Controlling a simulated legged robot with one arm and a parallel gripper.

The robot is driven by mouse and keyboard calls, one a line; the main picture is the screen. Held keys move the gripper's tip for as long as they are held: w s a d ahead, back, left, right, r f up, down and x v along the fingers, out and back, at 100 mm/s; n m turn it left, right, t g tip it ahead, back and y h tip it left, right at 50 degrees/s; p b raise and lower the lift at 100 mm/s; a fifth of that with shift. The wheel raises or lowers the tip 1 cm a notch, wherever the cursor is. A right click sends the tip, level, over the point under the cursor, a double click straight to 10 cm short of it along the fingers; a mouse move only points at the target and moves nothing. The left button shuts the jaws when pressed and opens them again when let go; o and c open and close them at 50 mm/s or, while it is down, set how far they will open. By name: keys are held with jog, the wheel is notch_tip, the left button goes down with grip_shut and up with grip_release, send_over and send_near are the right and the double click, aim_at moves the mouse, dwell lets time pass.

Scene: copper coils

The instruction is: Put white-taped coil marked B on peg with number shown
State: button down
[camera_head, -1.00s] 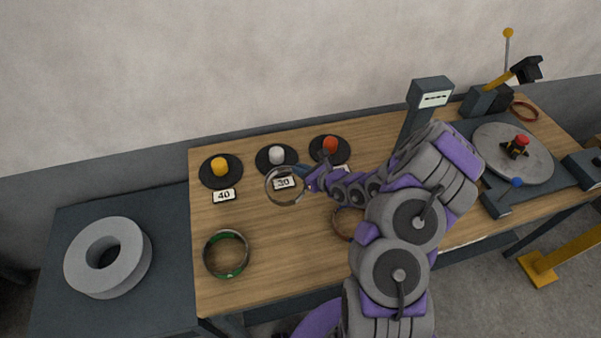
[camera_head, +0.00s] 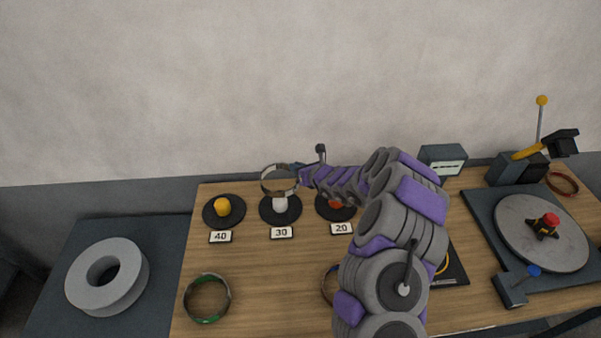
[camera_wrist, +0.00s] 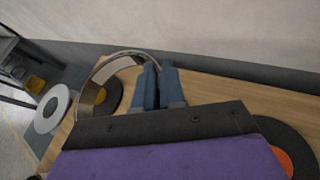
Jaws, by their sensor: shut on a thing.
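My gripper (camera_head: 300,170) is shut on the rim of a pale, silvery-looking coil (camera_head: 279,182). The coil also shows in the wrist view (camera_wrist: 97,84), left of the fingers (camera_wrist: 158,85). No letter on it is readable. In the head view it overlaps the top of the white peg (camera_head: 280,206), whose plate reads 30 (camera_head: 281,232). I cannot tell whether the peg's tip is inside the ring. The yellow peg (camera_head: 222,207) has plate 40 (camera_head: 220,237). The red peg (camera_head: 335,204), partly behind my arm, has plate 20 (camera_head: 341,228).
A green-marked coil (camera_head: 207,298) lies at the front left; another coil (camera_head: 328,286) is mostly behind my arm. A grey spool (camera_head: 90,295) lies on the left dark surface. The scale display (camera_head: 446,167), turntable (camera_head: 520,232) and a reddish coil (camera_head: 562,183) are right.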

notch_tip(320, 180, down, 8)
jog(key=b, duration=0.3)
jog(key=shift+a+f, duration=0.1)
jog(key=shift+f, duration=0.05)
jog(key=shift+a+f+b, duration=0.2)
jog(key=shift+f+b, duration=0.25)
jog(key=shift+f, duration=0.25)
jog(key=shift+a+f+b, duration=0.2)
jog(key=shift+f+b, duration=0.2)
jog(key=shift+f, duration=0.5)
jog(key=shift+d, duration=0.35)
jog(key=c, duration=1.1)
grip_release()
jog(key=shift+a+f, duration=0.1)
jog(key=shift+a, duration=0.1)
jog(key=shift+c, duration=0.2)
